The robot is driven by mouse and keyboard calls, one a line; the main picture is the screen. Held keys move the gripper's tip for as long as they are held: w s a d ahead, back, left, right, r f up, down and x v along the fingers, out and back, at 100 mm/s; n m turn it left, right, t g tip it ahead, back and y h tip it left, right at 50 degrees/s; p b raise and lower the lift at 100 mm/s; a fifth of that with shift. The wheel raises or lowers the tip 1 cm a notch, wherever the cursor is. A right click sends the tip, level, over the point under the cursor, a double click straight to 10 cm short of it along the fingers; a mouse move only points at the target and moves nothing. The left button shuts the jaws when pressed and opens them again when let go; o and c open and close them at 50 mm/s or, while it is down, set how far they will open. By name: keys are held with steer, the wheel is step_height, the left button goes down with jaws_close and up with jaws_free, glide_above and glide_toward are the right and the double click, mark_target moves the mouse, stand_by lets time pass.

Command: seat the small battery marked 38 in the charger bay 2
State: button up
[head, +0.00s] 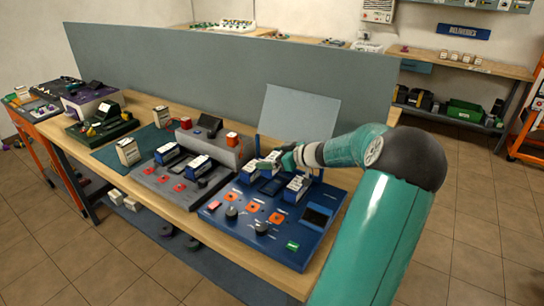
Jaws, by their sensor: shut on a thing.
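My gripper (283,158) is over the back part of the blue charger (262,243). It is shut on a small white and dark battery (266,163); its marking is too small to read. White batteries stand in the charger's left bay (249,173) and right bay (297,188). Between them a dark bay (271,186) looks empty. The held battery is above and behind this row; I cannot tell its exact height. Bay numbers are not readable.
A grey charger (187,182) with dark and white batteries is at left. Behind it is a grey box (215,143) with a red part. A pale battery (128,151) stands on the green mat. A grey partition (230,80) and a tilted pale panel (300,112) stand behind the blue charger.

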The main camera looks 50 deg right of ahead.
steer(key=shift+f, duration=2.6)
steer(key=shift+f, duration=0.65)
steer(key=o, duration=1.1)
steer(key=shift+f, duration=0.15)
steer(key=shift+s, duration=0.15)
steer(key=shift+v, duration=5.45)
